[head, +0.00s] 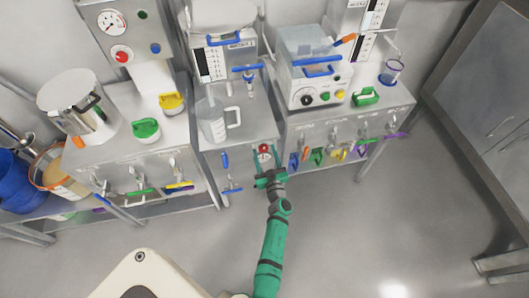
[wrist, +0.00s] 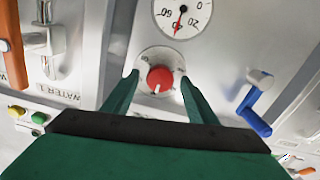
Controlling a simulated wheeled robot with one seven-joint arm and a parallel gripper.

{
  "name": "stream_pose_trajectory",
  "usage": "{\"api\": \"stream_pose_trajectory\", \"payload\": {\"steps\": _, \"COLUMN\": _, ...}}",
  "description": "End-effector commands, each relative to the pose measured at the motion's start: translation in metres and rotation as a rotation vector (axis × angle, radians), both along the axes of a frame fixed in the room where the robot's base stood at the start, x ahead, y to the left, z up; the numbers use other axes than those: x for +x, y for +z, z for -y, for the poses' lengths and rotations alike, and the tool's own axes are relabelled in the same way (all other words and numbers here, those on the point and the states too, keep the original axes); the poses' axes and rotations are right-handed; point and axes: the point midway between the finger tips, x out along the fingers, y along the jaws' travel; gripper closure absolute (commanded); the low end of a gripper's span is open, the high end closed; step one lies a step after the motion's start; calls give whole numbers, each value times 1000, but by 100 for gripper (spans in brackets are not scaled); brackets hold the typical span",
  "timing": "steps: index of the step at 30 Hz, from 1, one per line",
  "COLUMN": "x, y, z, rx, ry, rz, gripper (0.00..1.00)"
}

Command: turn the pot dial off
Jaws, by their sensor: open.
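The likely pot dial is a red knob (wrist: 160,79) with a white pointer mark, on a round pale plate in the wrist view. In the head view the red knob (head: 264,149) is on the front of the middle counter. My gripper (head: 265,163) reaches toward it from below. In the wrist view my open gripper's two green fingers (wrist: 157,82) stand on the left and right of the knob, with gaps on both sides. Whether the fingertips are level with the knob in depth is unclear. The pointer mark points downward, slightly left. No label on the plate is readable.
A gauge (wrist: 182,14) is above the knob. A blue-handled valve (wrist: 254,106) is to its right and an orange handle (wrist: 12,45) to its left. A clear jug (head: 212,122) stands on the counter (head: 245,131) above. The floor (head: 345,235) at right is clear.

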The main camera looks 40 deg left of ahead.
Motion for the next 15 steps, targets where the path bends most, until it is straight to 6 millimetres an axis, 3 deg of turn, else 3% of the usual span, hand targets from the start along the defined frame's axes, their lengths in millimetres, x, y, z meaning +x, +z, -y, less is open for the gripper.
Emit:
{"api": "stream_pose_trajectory", "payload": {"steps": 11, "x": 4, "y": 0, "z": -5, "rx": -1, "ry": 0, "rz": -1, "gripper": 47}}
{"api": "stream_pose_trajectory", "payload": {"steps": 12, "x": 4, "y": 0, "z": -5, "rx": -1, "ry": 0, "rz": -1, "gripper": 50}}
{"api": "stream_pose_trajectory", "payload": {"steps": 15, "x": 4, "y": 0, "z": -5, "rx": -1, "ry": 0, "rz": -1, "gripper": 74}}
